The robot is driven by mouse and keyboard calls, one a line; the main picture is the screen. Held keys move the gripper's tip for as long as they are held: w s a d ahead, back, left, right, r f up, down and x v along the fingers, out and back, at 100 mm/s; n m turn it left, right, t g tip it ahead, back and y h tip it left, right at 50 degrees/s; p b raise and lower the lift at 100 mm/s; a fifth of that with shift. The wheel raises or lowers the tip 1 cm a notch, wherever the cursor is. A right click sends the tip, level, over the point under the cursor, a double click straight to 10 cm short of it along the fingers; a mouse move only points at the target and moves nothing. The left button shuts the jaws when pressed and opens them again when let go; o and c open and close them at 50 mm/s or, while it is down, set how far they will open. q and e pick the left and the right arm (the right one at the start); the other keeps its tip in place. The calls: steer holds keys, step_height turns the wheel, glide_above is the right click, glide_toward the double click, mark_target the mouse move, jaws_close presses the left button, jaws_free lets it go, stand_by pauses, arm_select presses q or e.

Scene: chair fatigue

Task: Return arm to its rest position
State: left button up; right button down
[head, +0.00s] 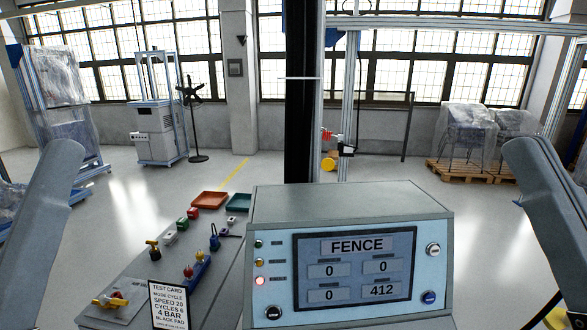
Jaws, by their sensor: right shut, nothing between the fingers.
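In the head view my right arm (548,205) comes in at the right edge, a grey link angled down and to the right. Only a small dark piece of my right gripper (519,203) seems to show beside this link; it is shut and empty, apart from the console and the bench. Most of it is hidden. My left arm (42,225) shows as a grey link at the left edge, and its gripper is not visible.
A console (350,202) with a screen reading FENCE stands in front. Left of it, a bench holds valves, knobs, red (209,199) and green (238,203) trays and a test card (170,303). A dark column (300,100) rises behind. Wrapped chairs (468,130) stand on pallets at right.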

arm_select(q)
step_height(320, 180, up, 38)
steer(key=p, duration=3.8)
arm_select(e)
step_height(320, 180, up, 38)
steer(key=d+m+h, duration=0.2)
steer(key=d+h, duration=0.1)
steer(key=h, duration=0.1)
arm_select(q)
step_height(320, 180, down, 40)
steer(key=b, duration=3.9)
steer(key=shift+b, duration=0.35)
arm_select(e)
step_height(320, 180, down, 40)
steer(key=shift+s+r+t, duration=0.15)
steer(key=shift+s+t, duration=0.2)
steer(key=shift+t, duration=0.05)
arm_select(q)
steer(key=shift+r, duration=0.1)
steer(key=shift+c, duration=0.3)
arm_select(e)
steer(key=shift+a, duration=0.1)
